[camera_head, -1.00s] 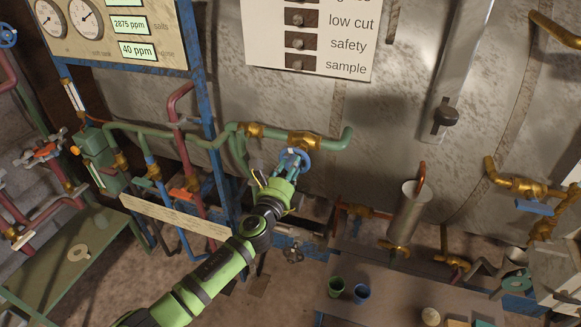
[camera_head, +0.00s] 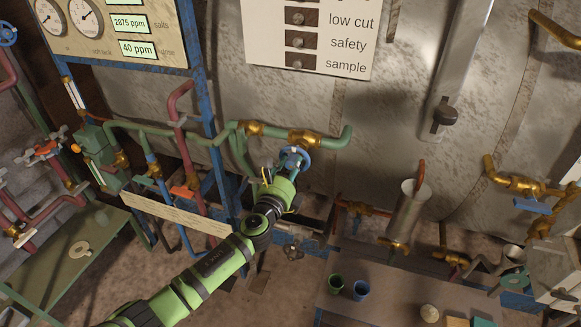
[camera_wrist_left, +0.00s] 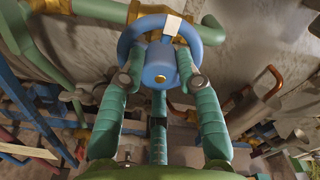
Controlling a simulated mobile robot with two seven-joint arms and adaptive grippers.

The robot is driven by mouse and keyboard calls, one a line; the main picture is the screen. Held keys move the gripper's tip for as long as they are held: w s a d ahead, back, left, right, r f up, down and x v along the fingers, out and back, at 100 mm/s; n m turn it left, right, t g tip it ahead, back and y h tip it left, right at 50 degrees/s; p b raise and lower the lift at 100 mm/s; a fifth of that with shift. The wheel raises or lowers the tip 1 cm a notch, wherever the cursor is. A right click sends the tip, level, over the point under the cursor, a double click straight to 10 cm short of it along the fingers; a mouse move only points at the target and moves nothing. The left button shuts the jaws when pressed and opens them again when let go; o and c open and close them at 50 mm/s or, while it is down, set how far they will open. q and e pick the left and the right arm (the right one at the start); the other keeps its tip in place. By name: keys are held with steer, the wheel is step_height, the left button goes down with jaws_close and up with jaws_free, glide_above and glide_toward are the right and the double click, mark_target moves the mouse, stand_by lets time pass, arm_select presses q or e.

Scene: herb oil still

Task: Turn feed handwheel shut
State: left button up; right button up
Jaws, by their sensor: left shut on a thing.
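The feed handwheel is a blue wheel (camera_head: 295,158) with a white tag on its rim, below a brass valve (camera_head: 303,139) on the green pipe. In the left wrist view the wheel (camera_wrist_left: 158,35) shows large, with its blue hub between my green fingers. My left gripper (camera_head: 289,170) reaches up to the wheel from below. In the left wrist view its fingers (camera_wrist_left: 160,75) are shut on the handwheel, one on each side of the hub. My right gripper is not in view.
A green pipe (camera_head: 170,133) and a blue post (camera_head: 207,100) stand left of the wheel. A metal cylinder (camera_head: 404,212) stands to the right. A label board (camera_head: 312,35) hangs above.

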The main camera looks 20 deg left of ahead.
arm_select(q)
steer(key=o, duration=1.2)
steer(key=shift+a+r, duration=0.15)
steer(key=shift+r, duration=0.05)
steer(key=shift+c, duration=0.2)
steer(key=shift+f, duration=0.1)
steer(key=shift+s, duration=0.1)
steer(key=shift+s+f, duration=0.1)
steer(key=shift+s, duration=0.2)
steer(key=s, duration=1.1)
steer(key=shift+a, duration=0.2)
